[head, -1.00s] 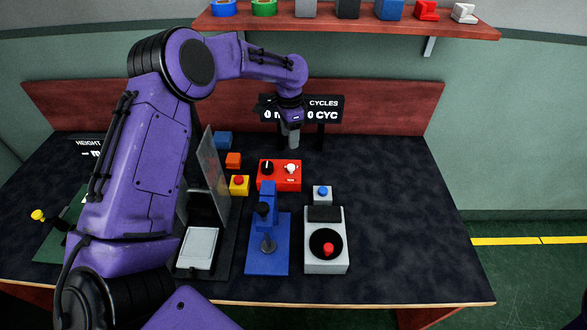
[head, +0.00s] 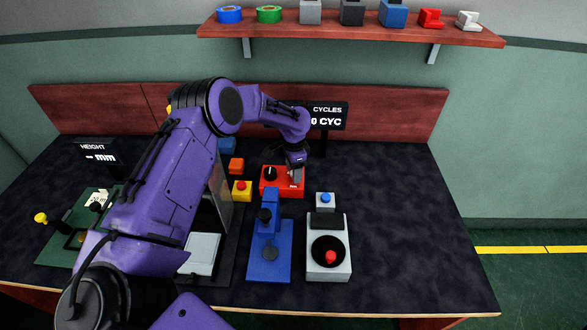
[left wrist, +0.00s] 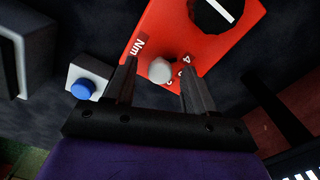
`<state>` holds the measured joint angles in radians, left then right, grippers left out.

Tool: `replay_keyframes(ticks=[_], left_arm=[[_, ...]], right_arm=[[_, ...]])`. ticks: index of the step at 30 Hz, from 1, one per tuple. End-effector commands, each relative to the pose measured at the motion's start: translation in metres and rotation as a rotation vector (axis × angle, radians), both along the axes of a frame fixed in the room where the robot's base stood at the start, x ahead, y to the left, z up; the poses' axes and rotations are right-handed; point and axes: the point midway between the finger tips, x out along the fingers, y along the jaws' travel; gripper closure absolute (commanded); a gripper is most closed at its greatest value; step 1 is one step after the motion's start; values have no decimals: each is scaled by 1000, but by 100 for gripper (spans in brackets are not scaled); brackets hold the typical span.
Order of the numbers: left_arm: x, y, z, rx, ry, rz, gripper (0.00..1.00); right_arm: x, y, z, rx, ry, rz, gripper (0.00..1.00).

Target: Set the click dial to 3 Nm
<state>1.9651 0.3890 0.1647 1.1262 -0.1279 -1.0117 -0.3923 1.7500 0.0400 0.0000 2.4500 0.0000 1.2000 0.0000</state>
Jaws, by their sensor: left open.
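The red box (head: 268,188) stands in the middle of the bench, with a black knob (head: 270,173) on its left part. In the left wrist view the red box (left wrist: 180,38) carries a pale knob (left wrist: 160,70), with "Nm" and a few digits printed around it. The black knob with a white bar (left wrist: 215,10) is at the top. My left gripper (head: 296,180) is over the right part of the box and hides the pale knob in the head view. In the left wrist view its open fingers (left wrist: 158,82) are on either side of the pale knob, without visible contact.
A grey box with a blue button (head: 326,199) and a grey unit with a red knob (head: 329,274) stand in front, to the right. A blue lever press (head: 268,250) and a yellow box with a red button (head: 242,191) are nearby. The bench's right side is clear.

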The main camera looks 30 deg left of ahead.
Motion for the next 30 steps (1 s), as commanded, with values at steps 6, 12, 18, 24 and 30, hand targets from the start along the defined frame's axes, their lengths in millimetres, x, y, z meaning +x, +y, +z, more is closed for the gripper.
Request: replay_keyframes(ticks=[6,12,18,24,30], left_arm=[[0,0,0,0,0,0,91],[0,0,0,0,0,-3,100],[0,0,0,-1,-1,-46,100],[0,0,0,-1,-2,-165,100],[1,0,0,0,-2,-334,100]], right_arm=[[0,0,0,0,0,0,57],[0,0,0,0,0,0,57],[0,0,-2,0,0,0,57],[0,0,-6,0,0,0,57],[0,0,-10,0,0,0,57]])
